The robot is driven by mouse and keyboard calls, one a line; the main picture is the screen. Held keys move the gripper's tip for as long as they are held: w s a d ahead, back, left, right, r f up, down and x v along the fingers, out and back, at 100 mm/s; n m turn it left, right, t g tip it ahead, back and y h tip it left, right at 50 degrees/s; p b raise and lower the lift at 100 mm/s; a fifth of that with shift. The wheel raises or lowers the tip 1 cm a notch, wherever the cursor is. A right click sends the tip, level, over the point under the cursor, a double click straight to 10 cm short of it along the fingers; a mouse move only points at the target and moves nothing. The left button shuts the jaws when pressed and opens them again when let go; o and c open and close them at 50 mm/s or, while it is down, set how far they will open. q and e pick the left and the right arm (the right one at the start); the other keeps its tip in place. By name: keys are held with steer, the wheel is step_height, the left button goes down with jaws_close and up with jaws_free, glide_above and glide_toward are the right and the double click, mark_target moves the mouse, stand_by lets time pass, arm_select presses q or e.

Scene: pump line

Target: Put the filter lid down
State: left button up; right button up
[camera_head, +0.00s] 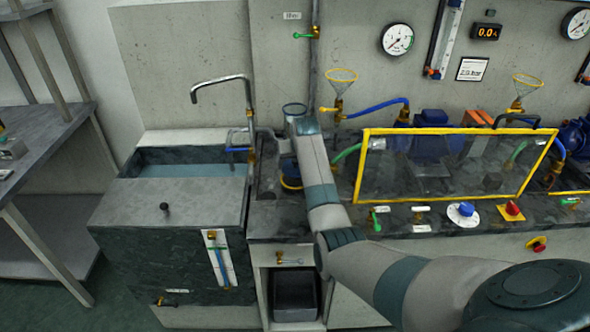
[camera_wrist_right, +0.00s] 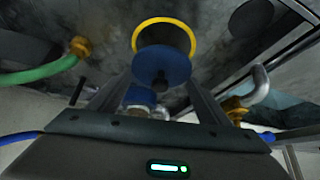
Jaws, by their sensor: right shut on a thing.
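The filter lid (camera_wrist_right: 163,62) is a blue disc with a dark knob, in the right wrist view. My right gripper (camera_wrist_right: 160,77) is shut on it, with a finger at either side. Beyond the lid, a round opening with a yellow rim (camera_wrist_right: 166,20) and a dark inside shows, partly covered by the lid. In the head view my right arm reaches over the bench beside the sink and hides most of this spot. A round blue and yellow part (camera_head: 290,184) shows just left of my arm. My left gripper is not in view.
The sink (camera_head: 195,163) with a bent tap (camera_head: 222,82) is to the left. A yellow-framed clear guard (camera_head: 365,165) stands close to the right of my arm. A green hose (camera_wrist_right: 40,72) and a pale pipe bend (camera_wrist_right: 260,85) flank the wrist view. A dark bin (camera_head: 295,294) sits below.

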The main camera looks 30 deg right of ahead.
mark_target(295, 168)
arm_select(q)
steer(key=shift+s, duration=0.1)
arm_select(e)
steer(key=shift+f, duration=0.65)
steer(key=shift+f+p, duration=0.3)
steer(key=shift+f, duration=0.9)
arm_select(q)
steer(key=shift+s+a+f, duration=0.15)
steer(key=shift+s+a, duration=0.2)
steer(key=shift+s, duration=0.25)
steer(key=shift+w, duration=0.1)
arm_select(e)
steer(key=shift+f, duration=0.25)
steer(key=o, duration=1)
steer(key=shift+s, duration=0.1)
steer(key=shift+f, duration=0.15)
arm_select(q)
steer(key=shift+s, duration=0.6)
arm_select(e)
steer(key=shift+a, duration=0.1)
